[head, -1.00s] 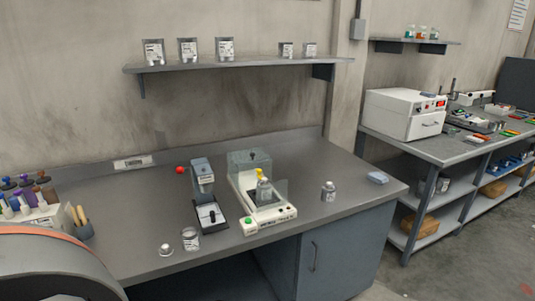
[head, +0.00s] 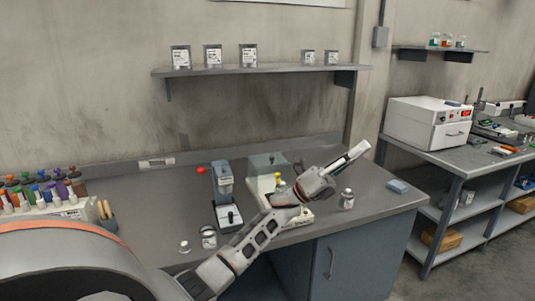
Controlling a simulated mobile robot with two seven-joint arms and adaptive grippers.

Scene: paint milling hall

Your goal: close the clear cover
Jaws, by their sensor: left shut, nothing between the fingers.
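The clear cover (head: 262,161) is a see-through hood at the back of a white bench device (head: 254,193). A small yellow-capped bottle (head: 279,178) stands in the device. My left arm crosses in front and hides most of the device's front, so I cannot tell how far open the cover is. My left gripper (head: 360,150) is shut and empty. In the picture it lies right of the cover, above the bench's right part, with no visible contact. My right gripper is not in view.
A grey stand device (head: 224,185) with a red knob (head: 201,170) stands left of the cover. Jars (head: 209,237) stand at the front edge and a metal-capped jar (head: 347,199) stands at right. A blue block (head: 398,186) lies near the right end. The rear left bench is mostly clear.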

